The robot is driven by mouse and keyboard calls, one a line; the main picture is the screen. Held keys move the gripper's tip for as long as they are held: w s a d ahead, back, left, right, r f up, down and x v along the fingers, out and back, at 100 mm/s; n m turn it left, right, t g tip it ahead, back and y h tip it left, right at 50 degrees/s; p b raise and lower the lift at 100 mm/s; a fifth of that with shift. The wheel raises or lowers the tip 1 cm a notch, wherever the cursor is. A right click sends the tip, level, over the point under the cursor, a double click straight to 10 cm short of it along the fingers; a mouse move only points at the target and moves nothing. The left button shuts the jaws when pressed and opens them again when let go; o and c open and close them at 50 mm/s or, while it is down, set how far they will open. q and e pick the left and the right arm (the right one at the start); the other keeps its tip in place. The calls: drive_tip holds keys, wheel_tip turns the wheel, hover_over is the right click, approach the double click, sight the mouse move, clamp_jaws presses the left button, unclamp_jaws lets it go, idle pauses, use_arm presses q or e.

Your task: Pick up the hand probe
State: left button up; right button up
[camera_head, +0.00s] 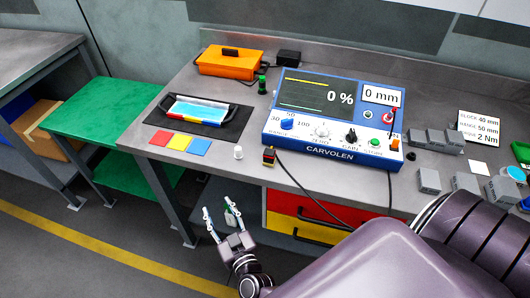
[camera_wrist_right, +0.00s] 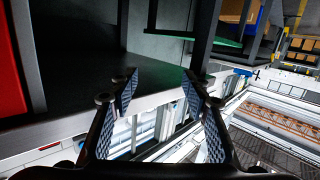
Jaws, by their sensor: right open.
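The hand probe is most likely the small dark block with a red and yellow top (camera_head: 269,156) at the front edge of the grey workbench, left of the blue instrument's front corner. A black cable runs from near it along the bench front. My right gripper (camera_head: 220,215) is open and empty, in front of the bench and below its top, to the lower left of the probe and apart from it. In the right wrist view the fingers (camera_wrist_right: 158,88) are spread with nothing between them; the probe does not show there. My left gripper is not in view.
The blue CARVOLEN instrument (camera_head: 332,119) stands behind the probe. A white knob-like piece (camera_head: 238,152) is just left of it. Red and yellow drawers (camera_head: 297,206) lie below the bench edge. Several grey blocks (camera_head: 430,180) stand at right. A green table (camera_head: 100,108) is at left.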

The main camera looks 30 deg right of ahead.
drive_tip(key=w+d+r+m+t+h, duration=0.1)
drive_tip(key=d+r+m+h, duration=0.15)
drive_tip(key=r, duration=0.65)
drive_tip(key=m+g+h, duration=0.6)
drive_tip(key=m+h, duration=0.1)
drive_tip(key=h, duration=0.2)
approach(268, 156)
drive_tip(key=x, duration=0.4)
drive_tip(key=shift+w+d+r+h, duration=0.1)
drive_tip(key=shift+d+h, duration=0.15)
drive_tip(key=shift+d, duration=0.15)
drive_tip(key=b+x, duration=0.3)
drive_tip(key=x, duration=0.3)
drive_tip(key=shift+w+a, duration=0.15)
drive_tip(key=shift+a, duration=0.05)
drive_tip(key=shift+w+d+b, duration=0.3)
drive_tip(key=shift+d, duration=0.05)
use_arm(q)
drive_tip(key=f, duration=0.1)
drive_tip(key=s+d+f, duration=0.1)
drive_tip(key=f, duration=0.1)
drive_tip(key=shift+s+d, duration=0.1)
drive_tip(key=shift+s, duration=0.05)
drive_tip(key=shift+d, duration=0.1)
